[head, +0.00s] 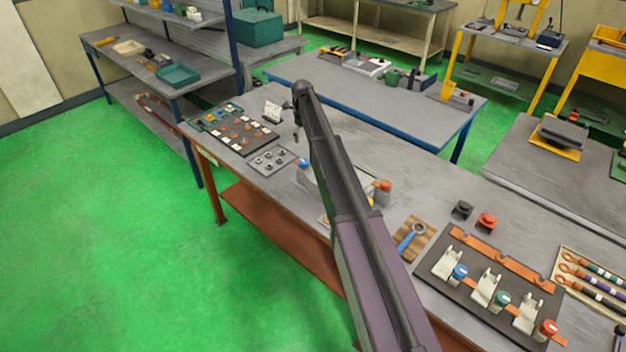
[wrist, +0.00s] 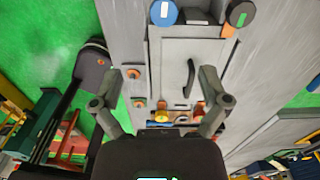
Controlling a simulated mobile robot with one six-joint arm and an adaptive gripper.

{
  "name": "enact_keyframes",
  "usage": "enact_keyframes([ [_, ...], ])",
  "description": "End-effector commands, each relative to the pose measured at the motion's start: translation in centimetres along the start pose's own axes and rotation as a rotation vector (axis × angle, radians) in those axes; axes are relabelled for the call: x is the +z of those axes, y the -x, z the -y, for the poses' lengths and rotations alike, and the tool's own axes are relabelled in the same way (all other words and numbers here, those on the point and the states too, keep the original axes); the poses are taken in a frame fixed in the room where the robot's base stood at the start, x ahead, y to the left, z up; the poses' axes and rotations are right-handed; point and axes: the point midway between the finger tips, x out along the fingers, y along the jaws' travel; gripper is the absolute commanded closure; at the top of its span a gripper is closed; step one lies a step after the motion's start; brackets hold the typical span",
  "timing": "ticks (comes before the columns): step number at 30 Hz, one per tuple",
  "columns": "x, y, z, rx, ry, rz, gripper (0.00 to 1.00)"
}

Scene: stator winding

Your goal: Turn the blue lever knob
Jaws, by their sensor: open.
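The blue knob (head: 460,271) is on a dark lever panel (head: 438,268) at the right front of the bench. It stands beside a cream lever at the panel's left end. A green knob (head: 503,297) and a red knob (head: 548,327) follow to its right, each beside its own cream lever.
My arm crosses the bench and hides its middle. A dark parts board (head: 235,130) lies far left.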

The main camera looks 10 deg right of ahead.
Motion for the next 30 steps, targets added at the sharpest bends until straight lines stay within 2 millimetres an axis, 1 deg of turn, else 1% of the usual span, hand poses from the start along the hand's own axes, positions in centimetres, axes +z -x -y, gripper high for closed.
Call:
enact_keyframes([
  [1, -0.6, -0.5, -0.5, 0.0, 0.023, 0.0, 0.05],
  [30, -9.6, -5.2, -7.7, 0.0, 0.654, 0.0, 0.05],
])
